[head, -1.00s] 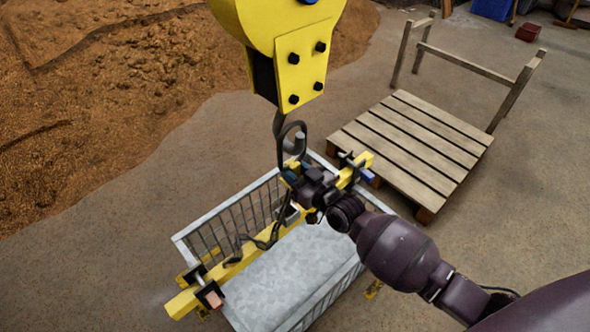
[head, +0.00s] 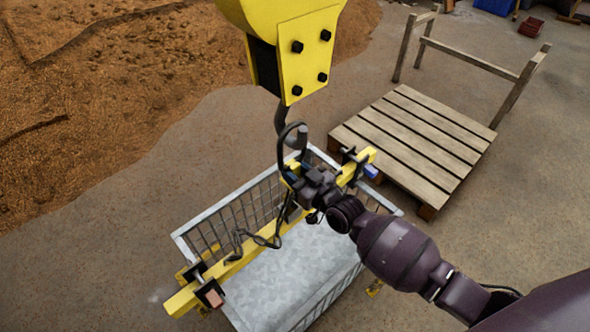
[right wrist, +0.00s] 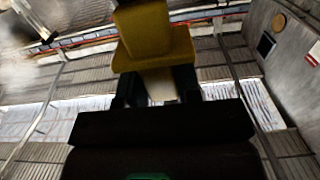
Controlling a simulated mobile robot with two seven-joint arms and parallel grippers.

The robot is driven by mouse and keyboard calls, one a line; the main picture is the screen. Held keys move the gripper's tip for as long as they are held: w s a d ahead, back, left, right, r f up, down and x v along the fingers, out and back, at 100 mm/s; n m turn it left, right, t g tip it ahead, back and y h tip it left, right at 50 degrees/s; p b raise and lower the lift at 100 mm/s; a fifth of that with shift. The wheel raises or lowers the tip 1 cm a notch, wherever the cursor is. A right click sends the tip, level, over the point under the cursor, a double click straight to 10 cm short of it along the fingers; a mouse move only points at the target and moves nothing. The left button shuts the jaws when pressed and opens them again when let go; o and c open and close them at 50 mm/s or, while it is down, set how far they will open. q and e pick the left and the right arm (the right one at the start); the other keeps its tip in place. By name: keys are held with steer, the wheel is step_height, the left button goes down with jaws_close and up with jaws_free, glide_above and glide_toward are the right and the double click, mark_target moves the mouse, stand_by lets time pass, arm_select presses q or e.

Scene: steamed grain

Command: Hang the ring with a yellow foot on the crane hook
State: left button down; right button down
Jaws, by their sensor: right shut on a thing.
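The yellow crane block (head: 296,55) hangs at the top of the head view, with the dark crane hook (head: 280,118) below it. A dark ring (head: 303,131) shows as a loop at the hook. The two overlap, and I cannot tell whether the ring is around the hook or beside it. My right gripper (head: 297,178) is just below, shut on the ring's yellow foot, which it largely hides in the head view. In the right wrist view the yellow foot (right wrist: 155,55) stands between the dark fingers. My left gripper is not in view.
A yellow beam (head: 235,262) with clamps at its ends lies across a grey mesh crate (head: 215,215) below the hook. A wooden pallet (head: 415,140) with a rail frame stands at the right. A grain heap (head: 110,90) fills the upper left. The floor at lower left is clear.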

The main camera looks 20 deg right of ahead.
steer(key=shift+w+f, duration=0.1)
steer(key=shift+f, duration=0.05)
arm_select(q)
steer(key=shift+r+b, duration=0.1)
steer(key=shift+b, duration=0.25)
arm_select(e)
steer(key=shift+w+f, duration=0.1)
steer(key=shift+f, duration=0.25)
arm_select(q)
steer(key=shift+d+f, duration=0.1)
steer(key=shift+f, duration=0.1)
arm_select(e)
steer(key=shift+w+a+f, duration=0.1)
steer(key=shift+f, duration=0.3)
arm_select(q)
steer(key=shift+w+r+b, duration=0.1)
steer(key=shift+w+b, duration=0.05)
steer(key=shift+b, duration=0.15)
arm_select(e)
steer(key=shift+f, duration=0.15)
